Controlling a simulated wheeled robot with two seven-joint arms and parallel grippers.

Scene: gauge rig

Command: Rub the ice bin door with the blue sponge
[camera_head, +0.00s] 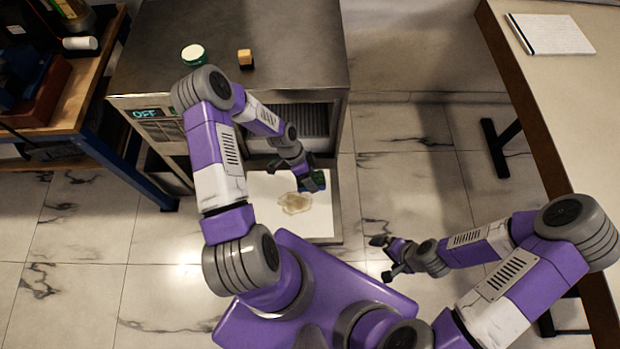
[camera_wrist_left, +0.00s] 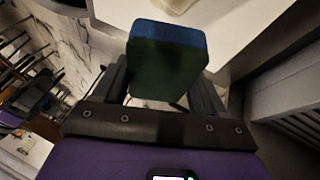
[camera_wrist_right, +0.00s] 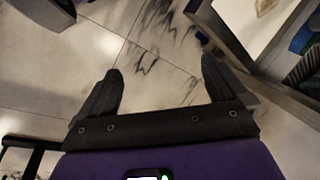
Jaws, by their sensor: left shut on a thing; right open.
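The ice bin door (camera_head: 262,208) is swung open below the machine, its white inner face upward. A pale yellowish smear (camera_head: 296,203) lies on it. My left gripper (camera_head: 310,180) is shut on the blue sponge (camera_head: 319,179), at the door's right side. The left wrist view shows the sponge (camera_wrist_left: 168,62) between the fingers, dark green with a blue end. I cannot tell whether it touches the door. My right gripper (camera_head: 383,258) is open and empty, right of the door over the floor; its wrist view shows the door's white face (camera_wrist_right: 245,22) at top right.
The ice machine (camera_head: 285,45) reads OFF on its display (camera_head: 146,113). A green-lidded jar (camera_head: 193,54) and a small orange-and-black block (camera_head: 245,59) stand on top. A cluttered bench (camera_head: 85,90) is at left; a table (camera_head: 560,95) with a notepad (camera_head: 551,34) is at right. The floor between is clear.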

